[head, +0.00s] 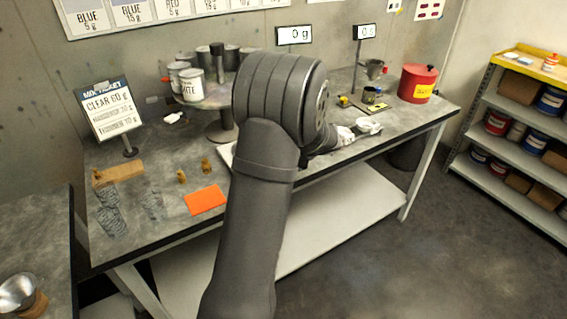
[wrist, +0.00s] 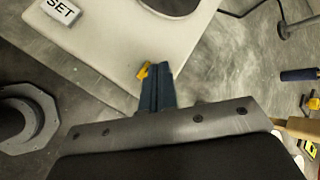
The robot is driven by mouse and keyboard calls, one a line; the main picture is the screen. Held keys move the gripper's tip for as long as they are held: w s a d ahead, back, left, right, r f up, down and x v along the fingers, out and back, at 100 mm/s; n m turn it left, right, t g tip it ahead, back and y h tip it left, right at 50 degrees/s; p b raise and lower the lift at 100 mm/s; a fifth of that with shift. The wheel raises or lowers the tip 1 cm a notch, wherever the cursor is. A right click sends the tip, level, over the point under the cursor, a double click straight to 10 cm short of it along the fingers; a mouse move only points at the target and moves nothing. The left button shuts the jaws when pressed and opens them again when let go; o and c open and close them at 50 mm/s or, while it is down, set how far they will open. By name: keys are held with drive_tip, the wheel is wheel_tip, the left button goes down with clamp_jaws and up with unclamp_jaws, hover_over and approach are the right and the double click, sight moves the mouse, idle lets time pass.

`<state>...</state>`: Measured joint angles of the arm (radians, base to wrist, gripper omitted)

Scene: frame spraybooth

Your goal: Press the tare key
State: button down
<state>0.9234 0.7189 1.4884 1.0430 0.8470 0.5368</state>
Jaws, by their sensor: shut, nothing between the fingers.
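My gripper (wrist: 157,82) shows in the wrist view as blue fingers held together, with nothing between them. They are over the edge of a pale scale body (wrist: 120,45). A small yellow piece (wrist: 143,70) shows beside the fingertips, partly hidden by them; I cannot tell whether it is the tare key or whether the fingers touch it. A white block marked SET (wrist: 61,11) is at the upper left of the pale body. In the head view my arm hides the gripper and most of the scale. A display (head: 294,35) reads 0 g.
The grey bench (head: 160,150) holds a mix ticket stand (head: 108,108), white cans (head: 191,84), an orange sheet (head: 205,200) and a red can (head: 417,83). A second display (head: 365,32) stands behind.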

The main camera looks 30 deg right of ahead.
drive_tip(key=shift+r, duration=0.55)
drive_tip(key=shift+r, duration=2.5)
drive_tip(key=shift+f, duration=0.15)
drive_tip(key=shift+r, duration=2.05)
